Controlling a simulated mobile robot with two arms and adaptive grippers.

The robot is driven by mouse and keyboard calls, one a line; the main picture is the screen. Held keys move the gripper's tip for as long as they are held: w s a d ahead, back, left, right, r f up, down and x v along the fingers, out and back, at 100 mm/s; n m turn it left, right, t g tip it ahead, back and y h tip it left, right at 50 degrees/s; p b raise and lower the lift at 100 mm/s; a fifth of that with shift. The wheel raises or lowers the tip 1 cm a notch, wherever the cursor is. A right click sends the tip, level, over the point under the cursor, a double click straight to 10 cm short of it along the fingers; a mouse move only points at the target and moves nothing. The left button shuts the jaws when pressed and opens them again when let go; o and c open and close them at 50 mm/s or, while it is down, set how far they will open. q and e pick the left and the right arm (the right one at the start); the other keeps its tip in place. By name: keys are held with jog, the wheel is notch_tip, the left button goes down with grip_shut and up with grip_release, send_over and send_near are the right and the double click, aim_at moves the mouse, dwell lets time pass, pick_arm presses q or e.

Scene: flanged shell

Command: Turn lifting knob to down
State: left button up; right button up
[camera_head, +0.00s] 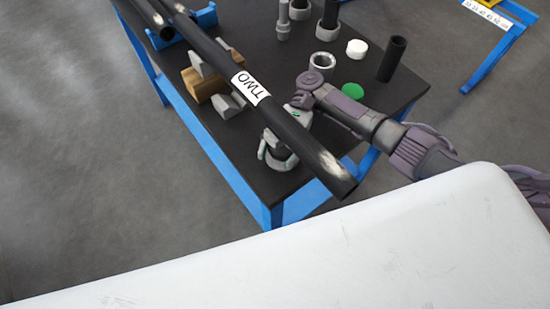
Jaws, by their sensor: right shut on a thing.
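My right arm comes in from the right and reaches over the table to the long black pipe marked TWO (310,148). My right gripper (277,158) points down beside and partly behind the pipe, near the table's front corner. Its fingers, with green marks, are shut around a small dark round part that I take for the lifting knob (275,153). The pipe and the fingers hide most of this part, so I cannot read its turn position. My left gripper is not in view.
The black table (225,145) has a blue frame. Grey V-shaped supports and a wooden block (204,85) sit under the pipe. A grey ring (322,64), white cap (356,48), green disc (353,91) and black tube (392,58) stand near the right arm.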

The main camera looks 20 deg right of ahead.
jog(key=shift+w+d+n+g+h+b, duration=0.1)
jog(key=shift+d+n+g+h+b, duration=0.15)
jog(key=shift+n+g+h+b, duration=0.3)
jog(key=shift+r+n+g+h+b, duration=0.15)
jog(key=shift+n+g+h+b, duration=0.1)
jog(key=shift+h+b, duration=0.3)
jog(key=o, duration=0.8)
jog(key=shift+o, duration=1.2)
jog(key=shift+d, duration=0.1)
